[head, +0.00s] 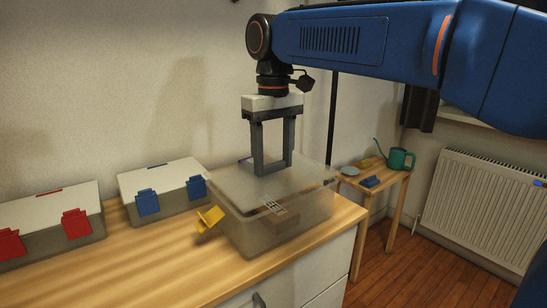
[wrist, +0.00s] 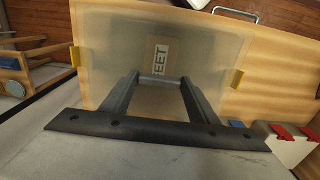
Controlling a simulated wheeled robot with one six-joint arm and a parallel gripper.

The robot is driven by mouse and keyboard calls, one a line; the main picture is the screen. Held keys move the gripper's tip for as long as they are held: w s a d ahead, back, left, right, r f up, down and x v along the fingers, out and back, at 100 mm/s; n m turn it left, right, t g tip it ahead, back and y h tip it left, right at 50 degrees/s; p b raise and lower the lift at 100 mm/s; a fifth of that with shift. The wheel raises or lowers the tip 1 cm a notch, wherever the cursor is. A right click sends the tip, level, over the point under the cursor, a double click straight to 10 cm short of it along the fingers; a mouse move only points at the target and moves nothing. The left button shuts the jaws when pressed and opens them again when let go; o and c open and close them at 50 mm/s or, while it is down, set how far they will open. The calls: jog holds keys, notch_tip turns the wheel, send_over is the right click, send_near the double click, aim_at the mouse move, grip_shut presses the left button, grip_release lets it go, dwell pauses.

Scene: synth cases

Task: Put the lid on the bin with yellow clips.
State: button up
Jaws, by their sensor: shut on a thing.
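The bin with yellow clips (head: 262,236) is a translucent box near the counter's right end in the head view. One yellow clip (head: 210,217) hangs open, angled outward, at its left front. In the wrist view yellow clips show at both sides, one on the left (wrist: 75,56) and one on the right (wrist: 238,79). A pale translucent lid (head: 232,182) lies over the bin's top; I cannot tell whether it is fully seated. My gripper (head: 272,168) points down at the lid's middle and is shut on it. The exact grasp point is hard to see.
A lidded bin with blue clips (head: 162,181) stands close on the left, and one with red clips (head: 50,222) farther left. The wooden counter (head: 150,255) is clear in front. A small side table (head: 378,187) with a green watering can (head: 400,158) stands behind right, near a radiator (head: 478,205).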

aim_at(274, 163)
jog(key=shift+f, duration=0.85)
jog(key=o, duration=1.2)
notch_tip(274, 163, up, 18)
jog(key=shift+f, duration=0.25)
jog(key=s+d+f+m+t, duration=0.25)
jog(key=s+d+f, duration=0.45)
jog(key=d+f, duration=0.5)
jog(key=s+d+f+m+t, duration=0.1)
jog(key=s+d+f+m, duration=0.2)
jog(key=s+d+f, duration=0.8)
jog(key=d+f, duration=0.1)
jog(key=f, duration=0.6)
jog(key=s+d+f+m+t, duration=0.1)
jog(key=s+d+f, duration=0.1)
jog(key=f, duration=0.6)
jog(key=shift+s+d+f, duration=0.3)
jog(key=shift+d+f, duration=0.05)
jog(key=shift+f, duration=0.05)
